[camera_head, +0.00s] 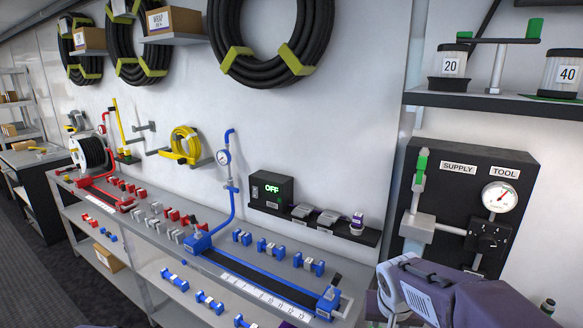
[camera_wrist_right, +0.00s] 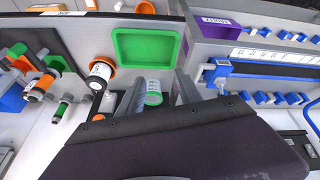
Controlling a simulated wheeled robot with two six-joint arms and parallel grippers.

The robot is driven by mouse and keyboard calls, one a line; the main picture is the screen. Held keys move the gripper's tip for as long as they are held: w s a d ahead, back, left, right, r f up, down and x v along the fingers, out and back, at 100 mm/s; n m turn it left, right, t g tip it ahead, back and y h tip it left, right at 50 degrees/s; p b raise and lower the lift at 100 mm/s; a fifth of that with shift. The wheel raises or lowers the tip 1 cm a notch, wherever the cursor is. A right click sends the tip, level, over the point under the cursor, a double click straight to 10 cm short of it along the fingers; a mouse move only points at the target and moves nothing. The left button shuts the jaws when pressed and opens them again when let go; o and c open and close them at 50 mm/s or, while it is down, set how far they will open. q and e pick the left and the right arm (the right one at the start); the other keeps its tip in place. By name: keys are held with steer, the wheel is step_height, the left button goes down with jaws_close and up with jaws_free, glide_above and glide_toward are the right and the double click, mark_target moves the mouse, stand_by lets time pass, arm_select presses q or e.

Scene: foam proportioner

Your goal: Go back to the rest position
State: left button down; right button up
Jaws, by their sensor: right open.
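My right gripper (camera_wrist_right: 158,88) shows in the right wrist view as two grey fingers standing apart above the dark purple wrist body. They are open, and nothing appears held. A clear cup with a green ring (camera_wrist_right: 153,98) shows in the gap between them; its distance is hard to tell. In the head view, my purple right arm (camera_head: 455,295) is at the lower right, in front of the supply and tool panel (camera_head: 470,185), and its fingers are out of sight. My left gripper is not in view.
The long bench (camera_head: 130,228) holds red and blue fittings. A shelf with cups marked 20 and 40 (camera_head: 490,101) juts out at the upper right. In the wrist view, a green tray (camera_wrist_right: 146,47) and a white cup with an orange rim (camera_wrist_right: 101,72) stand near the fingers.

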steer(key=s+a+f+n+g+y, duration=0.1)
steer(key=s+a+f, duration=0.1)
steer(key=s+f, duration=0.3)
steer(key=s+a+f+n+g+y, duration=0.1)
steer(key=s+a+f, duration=0.1)
steer(key=s+f, duration=0.4)
steer(key=s, duration=0.2)
steer(key=shift+s+a+n+g, duration=0.3)
steer(key=shift+s+n+g, duration=0.1)
